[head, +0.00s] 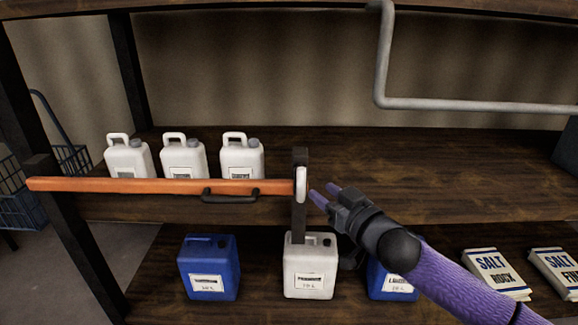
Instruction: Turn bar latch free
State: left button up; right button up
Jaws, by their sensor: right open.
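An orange bar (120,186) runs level across the front of the shelf, with a dark handle (230,196) on it. Its right end meets a dark upright post (299,215). A small white latch piece (301,185) stands upright on that post at the bar's end. My right gripper (323,193) is open and empty just right of the latch, its purple fingertips pointing at it. A small gap seems to lie between them. My left gripper is out of view.
White jugs (183,160) stand on the shelf behind the bar. A blue canister (208,268), a white canister (311,266) and salt bags (495,272) sit on the lower shelf. A grey pipe (470,104) crosses at upper right.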

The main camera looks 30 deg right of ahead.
aim_at(305, 177)
jog(key=w+b, duration=0.1)
jog(key=w, duration=0.2)
jog(key=shift+w+f, duration=0.1)
jog(key=w, duration=0.4)
jog(key=shift+w+b, duration=0.15)
jog(key=shift+b, duration=0.2)
jog(key=shift+w, duration=0.45)
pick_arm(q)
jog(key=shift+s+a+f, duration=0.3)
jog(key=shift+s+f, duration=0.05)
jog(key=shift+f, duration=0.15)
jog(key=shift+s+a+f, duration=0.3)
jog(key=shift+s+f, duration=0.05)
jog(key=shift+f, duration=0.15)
pick_arm(e)
jog(key=shift+a, duration=0.1)
grip_shut()
